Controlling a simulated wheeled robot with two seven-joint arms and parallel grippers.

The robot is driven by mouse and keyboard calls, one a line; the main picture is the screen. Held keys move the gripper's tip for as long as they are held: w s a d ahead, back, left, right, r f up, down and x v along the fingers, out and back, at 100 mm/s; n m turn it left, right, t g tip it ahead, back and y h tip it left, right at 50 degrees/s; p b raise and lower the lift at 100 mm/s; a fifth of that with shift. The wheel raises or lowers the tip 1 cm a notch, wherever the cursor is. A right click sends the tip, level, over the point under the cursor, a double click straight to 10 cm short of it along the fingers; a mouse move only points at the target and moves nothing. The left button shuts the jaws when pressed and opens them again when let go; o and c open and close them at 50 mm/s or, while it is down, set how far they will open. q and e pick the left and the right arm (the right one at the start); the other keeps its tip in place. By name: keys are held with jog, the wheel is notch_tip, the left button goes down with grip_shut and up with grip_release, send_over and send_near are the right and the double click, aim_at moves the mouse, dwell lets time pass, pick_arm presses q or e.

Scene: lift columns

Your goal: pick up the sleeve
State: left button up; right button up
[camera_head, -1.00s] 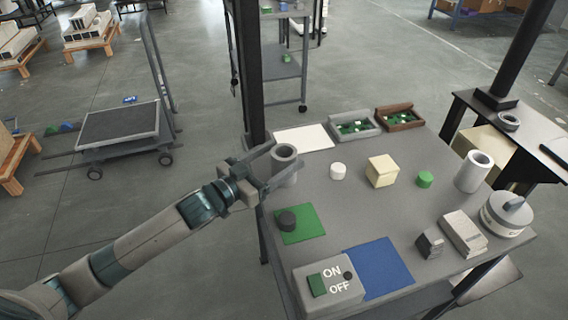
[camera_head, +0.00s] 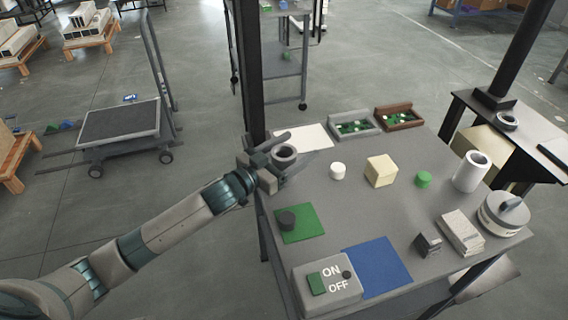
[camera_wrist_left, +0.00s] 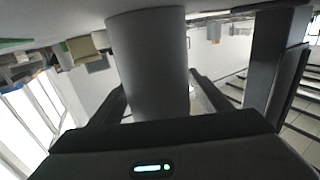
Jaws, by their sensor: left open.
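The sleeve, a grey hollow cylinder (camera_head: 284,154), stands upright near the left edge of the grey table, its round opening facing up. My left gripper (camera_head: 296,150) reaches in from the left, with one finger on the far side of the sleeve and one on the near side. The jaws are open. In the left wrist view the sleeve (camera_wrist_left: 150,60) fills the space between the two dark fingers, and I cannot tell whether either touches it. The gripper hides the sleeve's lower part in the head view. My right gripper is not in view.
A dark post (camera_head: 246,70) rises close behind my left gripper. A white sheet (camera_head: 303,137) lies just behind the sleeve. A white knob (camera_head: 338,171), a cream block (camera_head: 381,170) and a second, paler hollow cylinder (camera_head: 471,171) stand to the right. A green mat (camera_head: 307,225) lies in front.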

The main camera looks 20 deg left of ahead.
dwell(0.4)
pick_arm(q)
jog(key=c, duration=1.2)
jog(key=shift+c, duration=0.4)
jog(key=shift+r, duration=0.1)
